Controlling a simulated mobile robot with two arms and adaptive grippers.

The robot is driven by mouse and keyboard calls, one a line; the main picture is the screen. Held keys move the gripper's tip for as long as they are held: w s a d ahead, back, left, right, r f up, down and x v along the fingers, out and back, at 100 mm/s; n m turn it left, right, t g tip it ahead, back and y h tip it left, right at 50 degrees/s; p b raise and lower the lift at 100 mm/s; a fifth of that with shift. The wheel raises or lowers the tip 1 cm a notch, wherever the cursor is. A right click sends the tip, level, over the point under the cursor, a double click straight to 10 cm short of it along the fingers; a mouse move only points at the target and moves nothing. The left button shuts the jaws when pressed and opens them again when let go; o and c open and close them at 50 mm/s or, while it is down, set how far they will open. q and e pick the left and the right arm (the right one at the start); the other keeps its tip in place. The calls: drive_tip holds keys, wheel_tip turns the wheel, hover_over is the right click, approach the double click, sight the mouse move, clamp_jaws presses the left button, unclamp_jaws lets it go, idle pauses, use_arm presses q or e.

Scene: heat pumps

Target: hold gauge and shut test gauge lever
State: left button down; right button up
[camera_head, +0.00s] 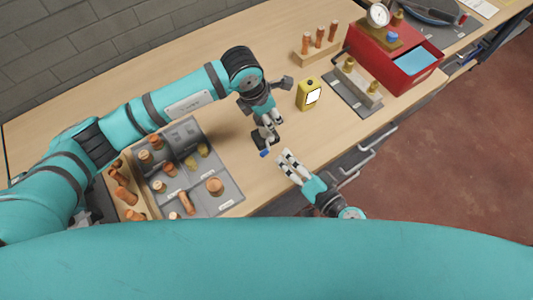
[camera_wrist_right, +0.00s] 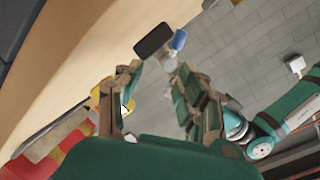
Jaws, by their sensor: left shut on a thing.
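My left gripper (camera_head: 269,120) points down over the bench and is shut on the test gauge, which its fingers mostly hide. Below the fingers a black base (camera_head: 262,139) and a blue lever (camera_head: 265,154) show. In the right wrist view the blue lever (camera_wrist_right: 179,40) sticks out beside a dark flat part (camera_wrist_right: 153,40), above a pale metal body (camera_wrist_right: 169,62). My right gripper (camera_head: 283,165) is open and empty, to the lower right of the lever, apart from it. Its spread fingers show in the right wrist view (camera_wrist_right: 158,85), with the lever beyond their tips.
A yellow meter (camera_head: 309,95) stands to the right of my left gripper. A grey tray (camera_head: 228,192) with copper and brass fittings lies left. A red toolbox (camera_head: 412,76) and a wooden rack (camera_head: 303,58) stand at the back. Drawer handles (camera_head: 378,140) line the bench front.

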drive_tip(key=m+t+h, duration=0.1)
drive_tip(key=m+h, duration=0.1)
approach(266, 162)
wheel_tip(266, 162, up, 4)
drive_tip(key=s+d, duration=0.1)
drive_tip(key=x, duration=1.1)
drive_tip(key=shift+a, duration=0.3)
clamp_jaws()
